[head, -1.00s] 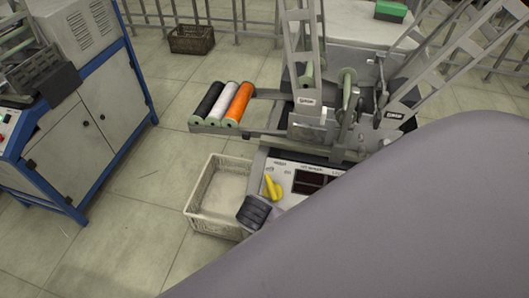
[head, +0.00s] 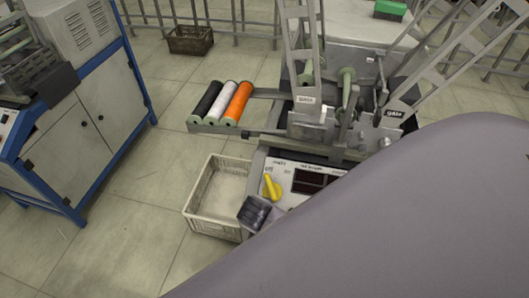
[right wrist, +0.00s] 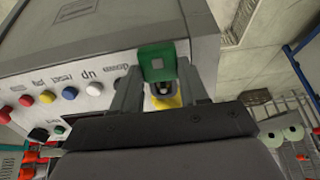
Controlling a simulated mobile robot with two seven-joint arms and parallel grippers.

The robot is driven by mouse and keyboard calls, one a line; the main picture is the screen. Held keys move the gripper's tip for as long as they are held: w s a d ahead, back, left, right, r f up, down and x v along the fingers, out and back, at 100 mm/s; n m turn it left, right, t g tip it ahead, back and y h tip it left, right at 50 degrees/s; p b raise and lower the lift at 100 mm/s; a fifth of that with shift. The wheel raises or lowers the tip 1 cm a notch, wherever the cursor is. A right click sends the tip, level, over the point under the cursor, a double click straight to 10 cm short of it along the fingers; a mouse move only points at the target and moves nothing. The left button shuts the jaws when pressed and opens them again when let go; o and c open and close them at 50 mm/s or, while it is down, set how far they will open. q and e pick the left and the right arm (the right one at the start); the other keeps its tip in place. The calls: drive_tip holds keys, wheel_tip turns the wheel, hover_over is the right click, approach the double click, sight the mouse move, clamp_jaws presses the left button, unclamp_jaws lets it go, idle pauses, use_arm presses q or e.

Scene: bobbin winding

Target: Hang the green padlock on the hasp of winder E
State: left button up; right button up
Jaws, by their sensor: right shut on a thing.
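The green padlock (right wrist: 157,60) is between the two fingers of my right gripper (right wrist: 158,88) in the right wrist view, and the gripper is shut on it. A yellow part (right wrist: 168,102) shows just below the padlock, between the fingers. I cannot tell whether the shackle is through anything. In the head view a yellow handle (head: 270,187) stands on the control panel (head: 290,178) of a winder; no letter E is readable. My grey arm covers the panel's right part. The padlock cannot be made out there. My left gripper is not in view.
The wrist view shows a row of coloured buttons (right wrist: 68,93) on a panel close by. In the head view a cream crate (head: 193,207) stands on the floor beside the winder, and coloured spools (head: 237,100) lie behind. A blue-framed cabinet (head: 85,125) stands left; floor between is clear.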

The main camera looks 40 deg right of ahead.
drive_tip(key=shift+s+a+f, duration=0.35)
drive_tip(key=shift+s+f, duration=0.05)
idle(0.9)
drive_tip(key=o, duration=1.4)
drive_tip(key=shift+c, duration=0.2)
drive_tip(key=shift+w+r, duration=0.1)
drive_tip(key=shift+a+r+p, duration=0.15)
drive_tip(key=shift+r+p, duration=0.25)
drive_tip(key=shift+r, duration=0.15)
drive_tip(key=v, duration=0.6)
drive_tip(key=shift+p, duration=0.4)
